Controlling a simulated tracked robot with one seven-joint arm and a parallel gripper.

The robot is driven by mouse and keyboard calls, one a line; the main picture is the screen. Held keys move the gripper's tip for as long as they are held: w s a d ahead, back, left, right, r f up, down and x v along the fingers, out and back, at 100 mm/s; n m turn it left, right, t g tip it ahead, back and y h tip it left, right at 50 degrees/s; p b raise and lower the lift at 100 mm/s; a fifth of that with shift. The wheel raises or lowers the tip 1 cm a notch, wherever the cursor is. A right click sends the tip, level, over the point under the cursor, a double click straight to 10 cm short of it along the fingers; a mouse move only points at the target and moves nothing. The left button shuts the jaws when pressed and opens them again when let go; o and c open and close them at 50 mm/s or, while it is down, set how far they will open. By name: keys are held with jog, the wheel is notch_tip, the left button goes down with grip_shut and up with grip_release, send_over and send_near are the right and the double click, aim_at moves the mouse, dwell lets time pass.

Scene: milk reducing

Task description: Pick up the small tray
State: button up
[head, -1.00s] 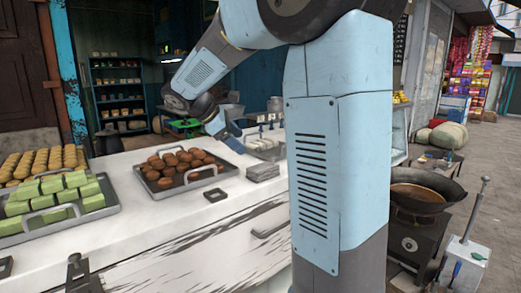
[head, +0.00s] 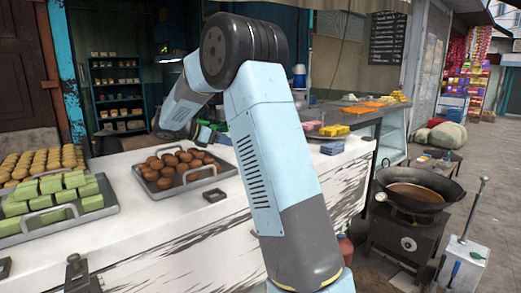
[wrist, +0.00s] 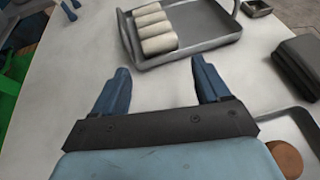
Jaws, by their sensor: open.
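A small grey metal tray (wrist: 208,28) with a raised handle lies on the white counter at the top of the wrist view. Several white rolls (wrist: 155,28) lie in a row on its left part; its right part is bare. My gripper (wrist: 160,82) is open and empty, with its two blue fingers spread. In the picture, the tray is beyond the fingertips, with bare counter between them.
The wrist view shows a dark stack (wrist: 299,62) at right and a small metal box (wrist: 257,7) above it. In the head view, trays of brown sweets (head: 182,167) and green blocks (head: 70,186) stand on the counter (head: 150,240). A wok (head: 415,193) stands at right.

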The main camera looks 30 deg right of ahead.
jog(key=shift+x, duration=4.55)
jog(key=shift+s+d+r, duration=0.1)
jog(key=shift+s+r, duration=0.05)
jog(key=shift+c, duration=0.3)
jog(key=c, duration=0.9)
